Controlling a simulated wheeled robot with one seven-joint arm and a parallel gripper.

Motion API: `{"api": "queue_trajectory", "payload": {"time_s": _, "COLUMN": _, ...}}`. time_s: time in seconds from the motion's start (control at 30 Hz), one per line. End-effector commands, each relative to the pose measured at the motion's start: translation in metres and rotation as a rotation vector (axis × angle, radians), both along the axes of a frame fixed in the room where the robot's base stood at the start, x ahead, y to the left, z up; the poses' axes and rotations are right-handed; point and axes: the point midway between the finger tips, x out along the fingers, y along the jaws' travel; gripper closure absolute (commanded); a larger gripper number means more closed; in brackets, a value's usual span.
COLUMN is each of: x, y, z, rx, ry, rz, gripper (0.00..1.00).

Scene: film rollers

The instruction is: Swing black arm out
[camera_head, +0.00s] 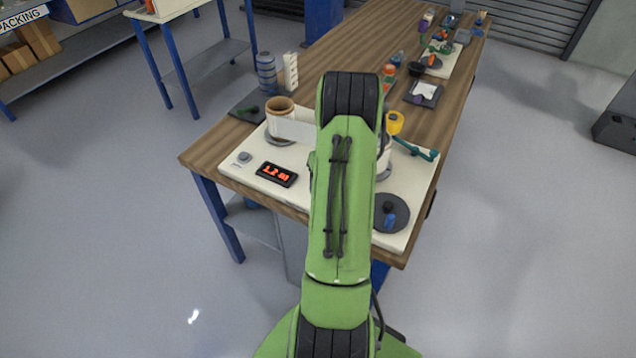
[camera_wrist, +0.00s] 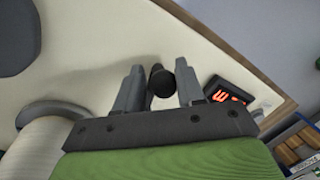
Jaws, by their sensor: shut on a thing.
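In the wrist view, my gripper (camera_wrist: 160,76) has its two grey fingers on either side of a black round-ended piece (camera_wrist: 160,82), and it is shut on it. This piece looks like the knob or end of the black arm; the rest of that arm is hidden behind the fingers. The cream board (camera_wrist: 100,45) lies beneath it. In the head view, my green arm reaches over the cream board (camera_head: 228,169) and hides my gripper and the black arm.
On the board are a red-digit display (camera_head: 277,174), a brown-rimmed roller (camera_head: 281,112) with a white strip, a dark disc (camera_head: 378,224) and a green arm (camera_head: 417,151) with a yellow roller (camera_head: 396,122). The wooden table (camera_head: 312,72) holds several small parts farther back.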

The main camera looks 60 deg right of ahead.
Motion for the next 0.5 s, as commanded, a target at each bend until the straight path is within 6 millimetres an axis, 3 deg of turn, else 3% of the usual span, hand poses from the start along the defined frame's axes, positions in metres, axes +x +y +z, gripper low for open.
{"api": "queue_trajectory", "payload": {"time_s": 0.5, "x": 0.0010, "y": 0.0003, "z": 0.0031, "rx": 0.000, "ry": -0.017, "rz": 0.111, "gripper": 1.00}}
